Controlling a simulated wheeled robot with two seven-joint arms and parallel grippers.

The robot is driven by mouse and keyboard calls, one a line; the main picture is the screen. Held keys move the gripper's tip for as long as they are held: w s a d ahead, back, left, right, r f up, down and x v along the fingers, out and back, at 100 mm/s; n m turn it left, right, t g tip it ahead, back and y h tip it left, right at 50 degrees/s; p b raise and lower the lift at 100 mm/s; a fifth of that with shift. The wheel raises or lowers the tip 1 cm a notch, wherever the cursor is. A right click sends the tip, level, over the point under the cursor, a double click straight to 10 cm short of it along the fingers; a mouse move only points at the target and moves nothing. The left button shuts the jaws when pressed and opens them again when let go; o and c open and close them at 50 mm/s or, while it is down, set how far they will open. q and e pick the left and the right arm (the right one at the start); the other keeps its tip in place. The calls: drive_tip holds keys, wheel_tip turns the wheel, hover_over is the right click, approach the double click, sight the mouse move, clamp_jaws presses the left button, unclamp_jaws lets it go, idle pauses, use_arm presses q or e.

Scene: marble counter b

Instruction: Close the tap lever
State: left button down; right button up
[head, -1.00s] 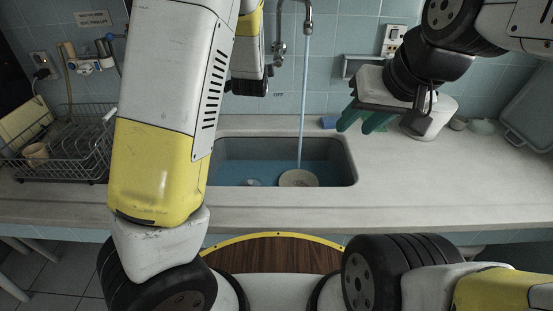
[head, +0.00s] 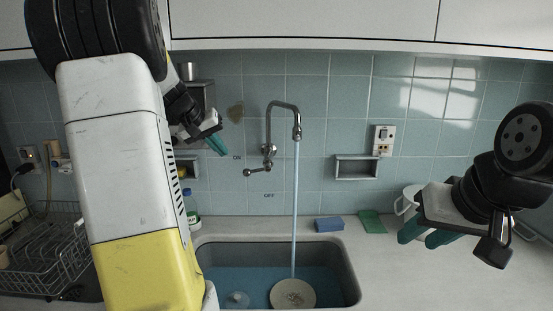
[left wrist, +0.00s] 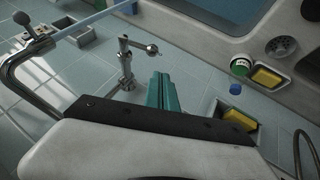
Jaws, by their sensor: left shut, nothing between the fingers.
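The metal tap (head: 282,105) is on the tiled wall, with water running from its spout into the sink. Its lever (head: 258,171) sticks out to the left, low on the tap body, its knob between the ON and OFF labels. In the left wrist view the lever (left wrist: 140,48) shows just beyond my fingertips, apart from them. My left gripper (head: 218,146) is above and left of the lever, its teal fingers together and empty; they also show in the left wrist view (left wrist: 163,85). My right gripper (head: 424,238) is over the counter at right, fingers apart and empty.
The sink (head: 345,270) holds water and a pale bowl (head: 293,294). A bottle (head: 191,210) stands left of the tap. A blue sponge (head: 329,224) and green pad (head: 372,222) lie right of it. A dish rack (head: 50,245) is at far left.

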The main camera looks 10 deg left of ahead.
use_arm(q)
drive_tip(key=d+x, duration=0.1)
drive_tip(key=x, duration=0.7)
drive_tip(key=shift+w+d+r+n+h, duration=0.2)
drive_tip(key=shift+d+r+n+h, duration=0.1)
drive_tip(key=shift+d+h, duration=0.1)
drive_tip(key=shift+a+f, duration=0.1)
drive_tip(key=shift+f, duration=0.05)
